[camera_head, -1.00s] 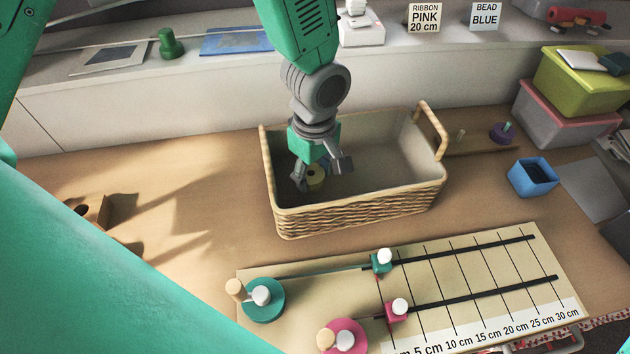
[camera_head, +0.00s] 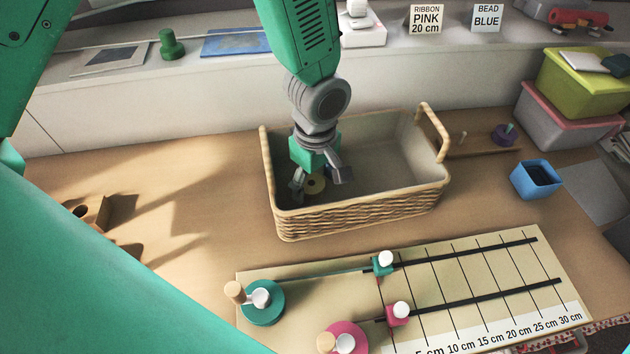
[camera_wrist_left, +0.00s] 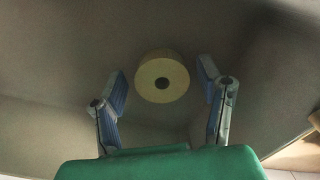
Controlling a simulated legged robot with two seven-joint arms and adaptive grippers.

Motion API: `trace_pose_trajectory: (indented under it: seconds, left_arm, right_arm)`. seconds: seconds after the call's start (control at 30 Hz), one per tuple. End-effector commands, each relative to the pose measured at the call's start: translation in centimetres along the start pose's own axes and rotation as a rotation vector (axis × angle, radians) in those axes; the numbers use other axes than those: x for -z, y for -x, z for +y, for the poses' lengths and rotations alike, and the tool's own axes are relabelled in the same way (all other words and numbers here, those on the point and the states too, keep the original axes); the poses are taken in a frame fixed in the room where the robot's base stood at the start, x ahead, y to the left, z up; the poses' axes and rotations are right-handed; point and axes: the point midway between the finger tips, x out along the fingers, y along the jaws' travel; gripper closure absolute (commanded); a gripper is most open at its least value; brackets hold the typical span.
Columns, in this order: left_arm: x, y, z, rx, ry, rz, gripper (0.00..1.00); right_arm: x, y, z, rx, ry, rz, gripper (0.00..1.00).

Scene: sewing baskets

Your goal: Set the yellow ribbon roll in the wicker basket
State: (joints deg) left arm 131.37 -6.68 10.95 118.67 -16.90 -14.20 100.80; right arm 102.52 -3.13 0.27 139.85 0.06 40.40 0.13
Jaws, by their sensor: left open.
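The yellow ribbon roll (camera_head: 315,185) is inside the wicker basket (camera_head: 360,212), near its left end. In the left wrist view the roll (camera_wrist_left: 162,77) shows its round face and dark centre hole. My left gripper (camera_head: 322,185) reaches down into the basket over the roll. Its fingers (camera_wrist_left: 163,88) are spread, with gaps between them and the roll on both sides in the wrist view. Whether the roll rests on the basket floor is hard to tell. My right gripper is not in view.
A measuring board (camera_head: 470,290) with teal and pink spools lies in front of the basket. A blue cup (camera_head: 535,180) and stacked green and pink boxes (camera_head: 580,85) stand to the right. A wooden block (camera_head: 90,212) is at the left. The basket's right half is empty.

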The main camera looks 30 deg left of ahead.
Motion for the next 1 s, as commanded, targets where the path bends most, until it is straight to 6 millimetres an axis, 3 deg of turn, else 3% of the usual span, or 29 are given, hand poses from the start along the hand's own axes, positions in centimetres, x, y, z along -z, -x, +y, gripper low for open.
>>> trace_pose_trajectory:
  seconds: [0.3,0.5,0.7,1.0]
  left_arm:
    - [0.0,6.8,0.1,-0.006,0.001,0.001,0.40]
    - [0.0,10.2,0.1,-0.004,0.001,0.000,0.40]
    - [0.0,11.5,0.1,-0.002,0.000,-0.001,0.40]
    - [0.0,11.5,0.1,-0.001,0.000,-0.001,0.40]
  right_arm:
    - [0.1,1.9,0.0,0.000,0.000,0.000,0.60]
    - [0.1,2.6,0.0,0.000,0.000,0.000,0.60]
    - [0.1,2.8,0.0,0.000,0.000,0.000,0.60]
    - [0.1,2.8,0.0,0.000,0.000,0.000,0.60]
